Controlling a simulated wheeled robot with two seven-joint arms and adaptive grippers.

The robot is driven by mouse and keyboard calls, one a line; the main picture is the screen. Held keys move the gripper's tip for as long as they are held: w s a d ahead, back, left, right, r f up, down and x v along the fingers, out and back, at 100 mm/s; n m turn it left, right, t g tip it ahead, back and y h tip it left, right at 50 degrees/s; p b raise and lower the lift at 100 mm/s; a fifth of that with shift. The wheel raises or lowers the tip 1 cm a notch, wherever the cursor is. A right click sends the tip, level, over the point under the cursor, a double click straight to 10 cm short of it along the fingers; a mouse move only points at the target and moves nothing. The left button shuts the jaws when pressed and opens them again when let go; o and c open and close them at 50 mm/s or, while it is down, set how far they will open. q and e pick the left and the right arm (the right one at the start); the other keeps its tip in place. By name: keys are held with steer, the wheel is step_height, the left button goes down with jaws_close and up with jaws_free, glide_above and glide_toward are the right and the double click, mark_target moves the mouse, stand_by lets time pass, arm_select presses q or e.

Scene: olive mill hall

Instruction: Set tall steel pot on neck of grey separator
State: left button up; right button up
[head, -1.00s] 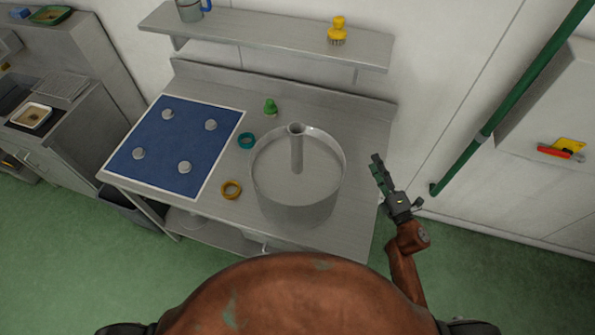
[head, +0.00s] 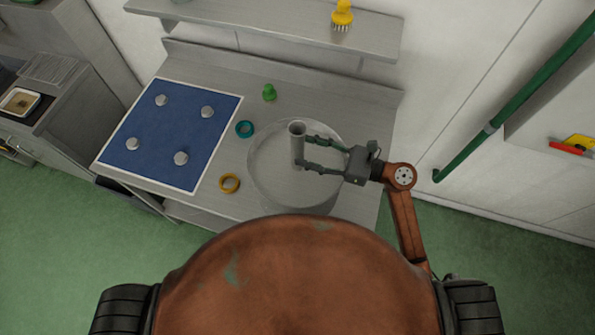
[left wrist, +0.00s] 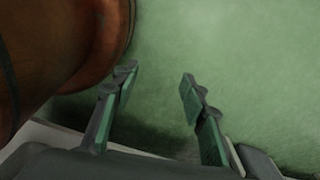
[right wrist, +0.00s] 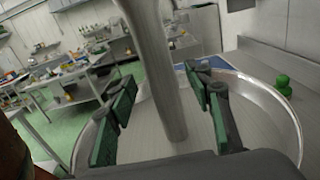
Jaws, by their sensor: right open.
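A wide, deep round steel pot (head: 262,185) stands on the steel table in the head view, with an upright hollow grey tube (head: 297,145) in its middle. The right wrist view shows the tube (right wrist: 165,75) and the pot's far rim (right wrist: 285,100). I cannot tell which part is the separator's neck. My right gripper (head: 304,152) is open over the pot, its fingertips at the tube. In the right wrist view the tube stands between the open fingers (right wrist: 160,78); contact is unclear. My left gripper (left wrist: 158,75) is open and empty above the green floor.
A blue mat (head: 165,125) with several grey knobs lies left of the pot. A shelf (head: 270,30) with a yellow brush (head: 342,15) hangs behind.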

mark_target(298, 147)
steer(key=x, duration=0.3)
steer(key=shift+w+a+p, duration=0.1)
steer(key=shift+a+p, duration=0.05)
steer(key=shift+p, duration=0.25)
steer(key=c, duration=0.8)
jaws_close()
arm_select(q)
steer(key=shift+w+r, duration=0.35)
steer(key=shift+w, duration=0.2)
steer(key=shift+w+r, duration=0.35)
steer(key=shift+w, duration=0.2)
steer(key=shift+w, duration=0.15)
arm_select(e)
steer(key=shift+r, duration=0.15)
